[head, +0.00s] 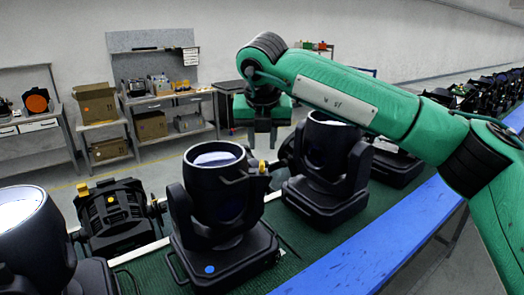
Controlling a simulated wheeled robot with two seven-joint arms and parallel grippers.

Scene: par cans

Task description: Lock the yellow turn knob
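A black par can (216,190) with a pale round lens stands on the green conveyor, slightly left of centre. The yellow turn knob (263,167) sits on the upper right side of its yoke, and it is small in this view. My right gripper (262,146) comes in from the right on the green arm and points down just above the knob. Its two dark fingers are apart with a gap between them, and nothing shows in the gap. The fingertips look clear of the knob, though the exact distance is hard to tell. My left gripper is out of view.
Another par can (326,170) stands close on the right, and a further one (30,240) at the left edge. A squat black fixture with yellow parts (115,215) lies behind. A blue rail (380,245) edges the green belt (290,235). Workbenches and cardboard boxes (96,102) stand behind.

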